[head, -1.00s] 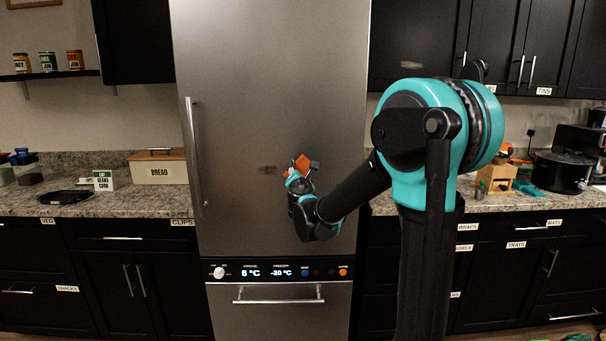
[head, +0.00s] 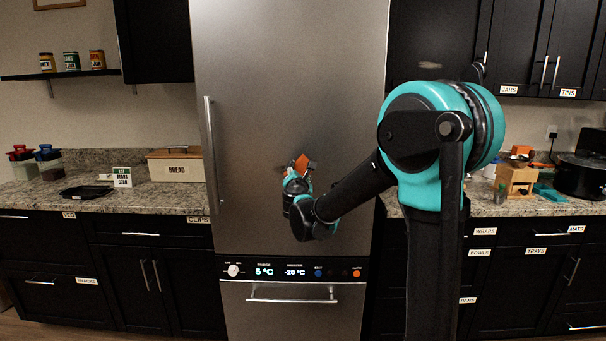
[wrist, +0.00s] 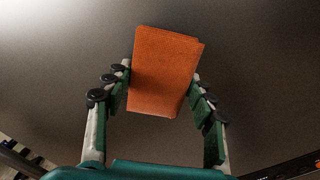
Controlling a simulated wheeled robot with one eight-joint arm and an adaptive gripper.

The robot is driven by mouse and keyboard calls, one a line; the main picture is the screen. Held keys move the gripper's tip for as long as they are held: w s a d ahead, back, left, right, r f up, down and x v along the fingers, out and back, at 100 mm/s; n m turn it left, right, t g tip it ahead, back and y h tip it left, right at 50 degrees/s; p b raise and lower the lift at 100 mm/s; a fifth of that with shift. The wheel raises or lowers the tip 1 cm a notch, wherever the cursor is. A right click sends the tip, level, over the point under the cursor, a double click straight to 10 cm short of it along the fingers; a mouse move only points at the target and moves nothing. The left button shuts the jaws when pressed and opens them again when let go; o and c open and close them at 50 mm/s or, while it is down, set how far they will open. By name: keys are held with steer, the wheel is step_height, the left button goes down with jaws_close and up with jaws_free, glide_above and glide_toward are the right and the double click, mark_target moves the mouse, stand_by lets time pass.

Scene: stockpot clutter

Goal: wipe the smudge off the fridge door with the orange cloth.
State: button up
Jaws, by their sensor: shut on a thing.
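The fridge door (head: 300,80) is brushed steel and fills the middle of the head view. My gripper (head: 298,176) is in front of its lower half. It is shut on the orange cloth (head: 305,162), which shows at the fingertips. In the wrist view the cloth (wrist: 165,70) is a folded orange block between the two fingers, with the grey door behind it. I cannot tell whether the cloth touches the door. I cannot make out the smudge now; my gripper and the cloth may cover it.
The fridge's long vertical handle (head: 212,150) is left of my gripper. A control panel (head: 290,270) and a drawer handle (head: 292,294) are below it. Counters flank the fridge, with a bread box (head: 176,168) at left and a black pot (head: 580,176) at right.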

mark_target(272, 169)
steer(key=shift+w+a, duration=0.2)
steer(key=shift+a, duration=1.75)
steer(key=shift+s+a, duration=0.1)
steer(key=shift+a, duration=2.9)
steer(key=shift+s, duration=0.1)
steer(key=shift+s+a, duration=0.1)
steer(key=shift+s, duration=2.8)
steer(key=s, duration=0.3)
steer(key=shift+w, duration=0.1)
